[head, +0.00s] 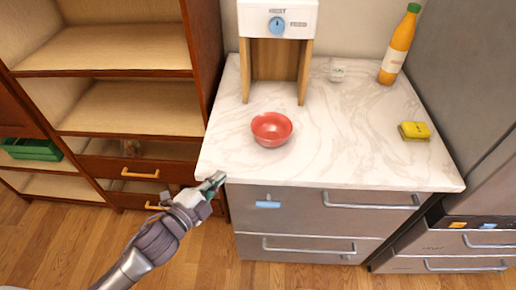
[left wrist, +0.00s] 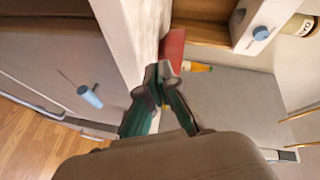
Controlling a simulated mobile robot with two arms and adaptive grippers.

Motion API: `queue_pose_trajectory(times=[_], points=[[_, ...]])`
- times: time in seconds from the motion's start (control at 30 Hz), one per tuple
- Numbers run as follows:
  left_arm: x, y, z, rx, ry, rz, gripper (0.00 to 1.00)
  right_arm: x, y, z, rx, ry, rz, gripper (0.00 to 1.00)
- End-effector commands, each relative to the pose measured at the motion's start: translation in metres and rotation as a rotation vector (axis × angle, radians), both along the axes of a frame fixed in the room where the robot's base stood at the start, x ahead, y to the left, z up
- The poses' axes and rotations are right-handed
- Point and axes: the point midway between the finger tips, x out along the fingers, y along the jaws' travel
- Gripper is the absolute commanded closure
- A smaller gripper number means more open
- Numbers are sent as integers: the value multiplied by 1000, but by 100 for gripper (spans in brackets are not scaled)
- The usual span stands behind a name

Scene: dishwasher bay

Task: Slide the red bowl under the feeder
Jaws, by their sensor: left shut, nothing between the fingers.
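The red bowl (head: 271,129) stands upright on the white marble counter, in front of the feeder (head: 277,20) and a little short of its legs. The feeder is a white box with a blue dial on a wooden stand at the back of the counter. My left gripper (head: 217,180) is shut and empty at the counter's front left corner, apart from the bowl. In the left wrist view, the shut fingers (left wrist: 160,78) show in front of the counter edge, with part of the red bowl (left wrist: 174,47) beyond them. My right gripper is not in view.
Drawers with bar handles (head: 370,202) are below the counter. Wooden shelves (head: 125,106) stand at left. The counter around the bowl is clear.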

Motion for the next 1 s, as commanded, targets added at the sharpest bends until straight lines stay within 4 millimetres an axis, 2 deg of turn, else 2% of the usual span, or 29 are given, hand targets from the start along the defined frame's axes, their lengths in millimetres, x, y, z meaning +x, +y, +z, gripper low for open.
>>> queue_pose_trajectory(times=[0.23, 0.37, 0.47, 0.93, 1.0], points=[[-10, -25, 19, 168, -269, -281, 100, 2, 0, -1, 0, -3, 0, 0], [-15, -32, 23, 203, -332, -349, 100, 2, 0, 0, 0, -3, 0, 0], [-10, -39, 25, 205, -342, -357, 100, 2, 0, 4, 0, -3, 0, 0], [55, -106, 26, 202, -338, -353, 100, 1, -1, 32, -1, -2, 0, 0], [68, -104, 26, 206, -337, -351, 100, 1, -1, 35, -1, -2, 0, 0]])
